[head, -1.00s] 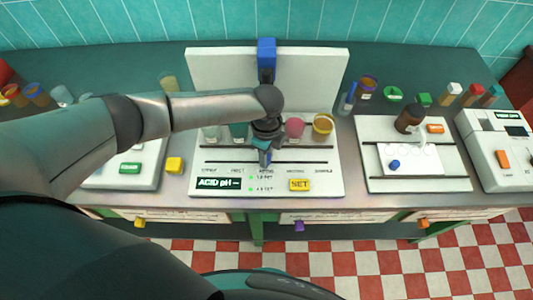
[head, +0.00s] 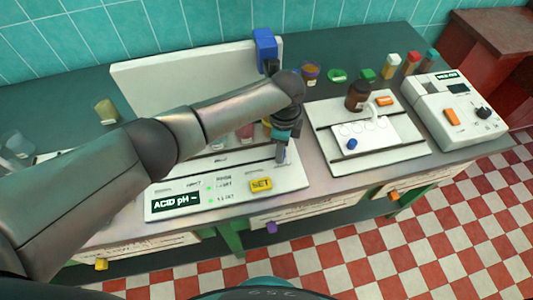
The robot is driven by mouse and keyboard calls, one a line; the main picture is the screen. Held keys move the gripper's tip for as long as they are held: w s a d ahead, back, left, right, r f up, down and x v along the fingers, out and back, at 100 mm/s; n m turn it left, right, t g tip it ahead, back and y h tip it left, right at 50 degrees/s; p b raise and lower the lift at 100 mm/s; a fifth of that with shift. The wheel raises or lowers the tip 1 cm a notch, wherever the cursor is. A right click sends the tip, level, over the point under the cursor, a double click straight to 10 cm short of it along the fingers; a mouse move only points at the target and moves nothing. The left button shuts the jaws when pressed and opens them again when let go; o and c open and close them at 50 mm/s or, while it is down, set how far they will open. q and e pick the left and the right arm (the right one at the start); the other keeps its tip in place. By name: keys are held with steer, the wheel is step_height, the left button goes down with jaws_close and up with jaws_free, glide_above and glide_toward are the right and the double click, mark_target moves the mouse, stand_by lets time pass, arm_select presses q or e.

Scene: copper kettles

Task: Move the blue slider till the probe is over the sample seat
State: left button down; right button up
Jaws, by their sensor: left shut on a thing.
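The blue slider (head: 265,45) stands at the right end of the white back panel (head: 170,80) of the pH station. The slider's lower part and the probe are hidden behind my left arm. My left gripper (head: 282,152) points down over the right side of the station and is shut on the slider's lower part, though the grip itself is mostly hidden. A pink beaker (head: 245,132) and a yellow-rimmed beaker (head: 267,124) show partly behind my arm. I cannot tell which is the sample seat or what lies under the probe. My right gripper is out of view.
The station's front has a yellow SET button (head: 261,185) and an ACID pH display (head: 176,201). To the right are a white tray (head: 400,155) with a brown bottle (head: 359,96) and a white meter (head: 455,110). Small jars line the back.

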arm_select(q)
steer(key=shift+d, duration=0.25)
steer(key=c, duration=0.6)
jaws_free()
steer(key=shift+w, duration=0.1)
steer(key=shift+r, duration=0.1)
step_height(320, 180, up, 15)
steer(key=p, duration=0.2)
